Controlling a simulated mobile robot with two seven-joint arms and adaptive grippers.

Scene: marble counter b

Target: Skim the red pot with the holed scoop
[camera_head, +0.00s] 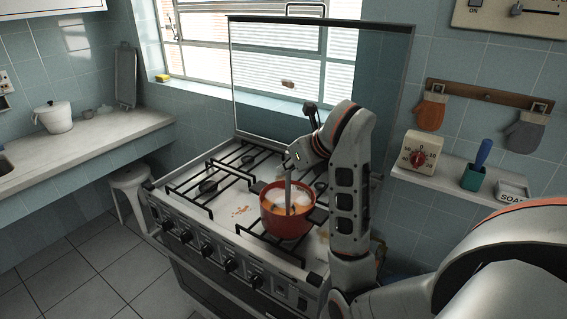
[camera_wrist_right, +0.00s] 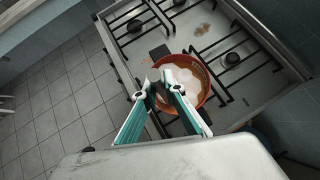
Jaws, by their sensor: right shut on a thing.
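The red pot (camera_head: 285,223) stands on the front right of the stove, with white foam on orange liquid inside. In the right wrist view the red pot (camera_wrist_right: 203,88) lies just beyond my fingertips. My right gripper (camera_head: 291,160) is above the pot, shut on the handle of the holed scoop (camera_head: 288,192), which stands nearly upright. The scoop's lower end is down in the pot, and its head is hidden by the foam or liquid. My right gripper also shows in the right wrist view (camera_wrist_right: 163,86). My left gripper is not in view.
The stove (camera_head: 230,215) has black grates and a raised glass lid (camera_head: 270,85) behind. A white lidded pot (camera_head: 54,117) stands on the left counter.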

